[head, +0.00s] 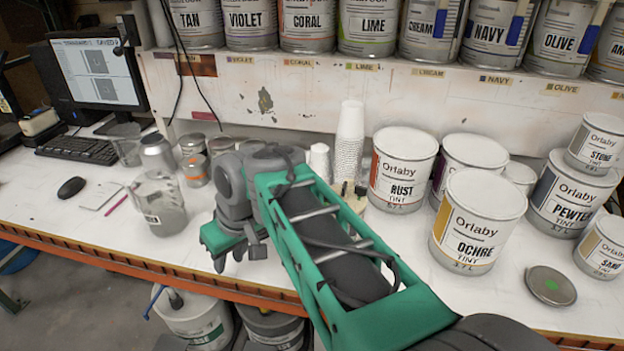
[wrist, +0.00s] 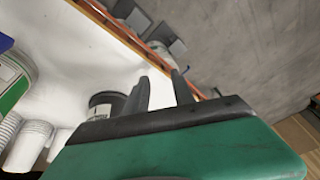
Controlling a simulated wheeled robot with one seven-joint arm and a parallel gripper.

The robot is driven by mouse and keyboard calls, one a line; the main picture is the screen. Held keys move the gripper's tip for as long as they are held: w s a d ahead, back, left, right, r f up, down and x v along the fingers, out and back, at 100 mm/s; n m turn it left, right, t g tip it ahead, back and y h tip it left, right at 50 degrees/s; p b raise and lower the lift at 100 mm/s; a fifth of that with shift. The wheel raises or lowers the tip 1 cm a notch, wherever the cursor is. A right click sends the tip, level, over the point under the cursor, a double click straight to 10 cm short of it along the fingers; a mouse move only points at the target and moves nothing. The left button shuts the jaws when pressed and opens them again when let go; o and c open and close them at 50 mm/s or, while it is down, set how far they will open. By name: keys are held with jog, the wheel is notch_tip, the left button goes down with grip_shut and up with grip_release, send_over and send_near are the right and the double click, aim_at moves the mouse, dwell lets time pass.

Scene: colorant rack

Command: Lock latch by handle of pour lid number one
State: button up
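My gripper (head: 232,250) hangs over the front part of the white bench, near the orange front edge. In the wrist view its two dark fingers (wrist: 160,92) stand apart with nothing between them, so it is open. No lid marked number one can be read. A white pail (head: 195,318) stands below the bench front, with a dark piece on its top and a blue piece at its left. Blue upright strips show on the CREAM (head: 432,28), NAVY (head: 495,34) and OLIVE (head: 562,38) cans on the shelf. I cannot tell which part is the latch.
A clear beaker (head: 160,205) stands just left of my gripper. Stacked white cups (head: 349,140), a RUST can (head: 402,168) and an OCHRE can (head: 476,222) stand to the right. A loose round lid (head: 550,286) lies at the bench's right. A second pail (head: 272,330) stands below.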

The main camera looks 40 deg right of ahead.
jog(key=w+d+r+n+p, duration=0.1)
jog(key=d+r, duration=0.5)
jog(key=d, duration=0.3)
jog(key=w+d+r+n+p, duration=0.15)
jog(key=d+r, duration=0.35)
jog(key=d, duration=0.5)
jog(key=s+d+r+n, duration=0.2)
jog(key=s+d, duration=0.5)
jog(key=d, duration=0.1)
jog(key=shift+y, duration=0.3)
jog(key=b+x, duration=0.1)
jog(key=x, duration=0.1)
jog(key=b+x, duration=0.2)
jog(key=x, duration=0.1)
jog(key=b+x, duration=0.1)
jog(key=x, duration=0.1)
jog(key=shift+w+a+b, duration=0.25)
jog(key=shift+a+b, duration=0.05)
jog(key=shift+b, duration=0.05)
jog(key=shift+w+f, duration=0.2)
jog(key=shift+f, duration=0.2)
jog(key=shift+c, duration=0.5)
grip_shut()
